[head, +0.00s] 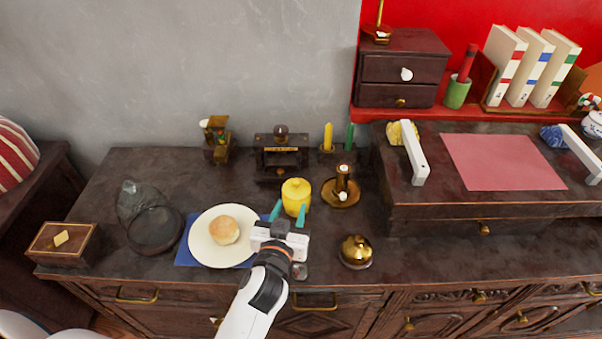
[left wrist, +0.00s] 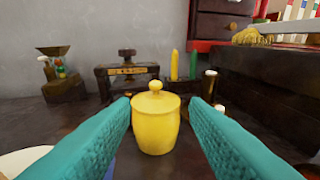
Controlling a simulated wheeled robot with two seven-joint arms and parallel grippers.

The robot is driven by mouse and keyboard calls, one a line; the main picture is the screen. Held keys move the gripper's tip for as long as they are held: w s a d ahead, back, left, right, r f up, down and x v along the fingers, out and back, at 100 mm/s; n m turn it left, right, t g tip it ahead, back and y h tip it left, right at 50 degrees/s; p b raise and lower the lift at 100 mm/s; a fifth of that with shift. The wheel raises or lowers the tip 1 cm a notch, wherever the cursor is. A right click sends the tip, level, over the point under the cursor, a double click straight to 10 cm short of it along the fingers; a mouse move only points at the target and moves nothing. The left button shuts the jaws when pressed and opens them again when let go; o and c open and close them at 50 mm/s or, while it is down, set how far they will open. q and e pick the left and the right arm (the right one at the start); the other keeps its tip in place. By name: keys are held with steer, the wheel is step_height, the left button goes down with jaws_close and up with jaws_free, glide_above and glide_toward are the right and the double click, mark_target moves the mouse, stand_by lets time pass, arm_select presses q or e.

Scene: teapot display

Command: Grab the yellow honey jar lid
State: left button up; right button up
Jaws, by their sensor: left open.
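The yellow honey jar (head: 296,201) stands upright on the dark wooden cabinet top. Its yellow lid (head: 296,186) is on it, with a round knob (left wrist: 155,86) on top. My left gripper (head: 289,213) is open, with teal fingers pointing at the jar from the front. In the left wrist view the jar (left wrist: 155,130) shows centred between the two fingers, slightly beyond them, and I see no contact. The lid (left wrist: 155,101) sits around the height of the fingertips there. My right gripper is not in view.
A white plate (head: 203,250) with a bun (head: 224,230) lies left of the gripper. A brass bell (head: 356,250) and a candle holder (head: 341,196) stand to the right. A dark press-like object (head: 280,160) and yellow and green candles (head: 328,137) are behind the jar.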

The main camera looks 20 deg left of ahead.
mark_target(296, 184)
arm_select(q)
steer(key=w, duration=0.6)
steer(key=shift+w+a+f, duration=0.25)
steer(key=shift+a+f, duration=0.05)
steer(key=shift+f, duration=0.1)
steer(key=shift+w, duration=0.25)
steer(key=w, duration=0.3)
steer(key=w+a+p, duration=0.1)
steer(key=w, duration=0.1)
steer(key=shift+f, duration=0.3)
steer(key=shift+s, duration=0.1)
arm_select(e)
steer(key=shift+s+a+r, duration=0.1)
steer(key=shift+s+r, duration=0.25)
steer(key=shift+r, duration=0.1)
arm_select(q)
steer(key=shift+c, duration=0.5)
jaws_close()
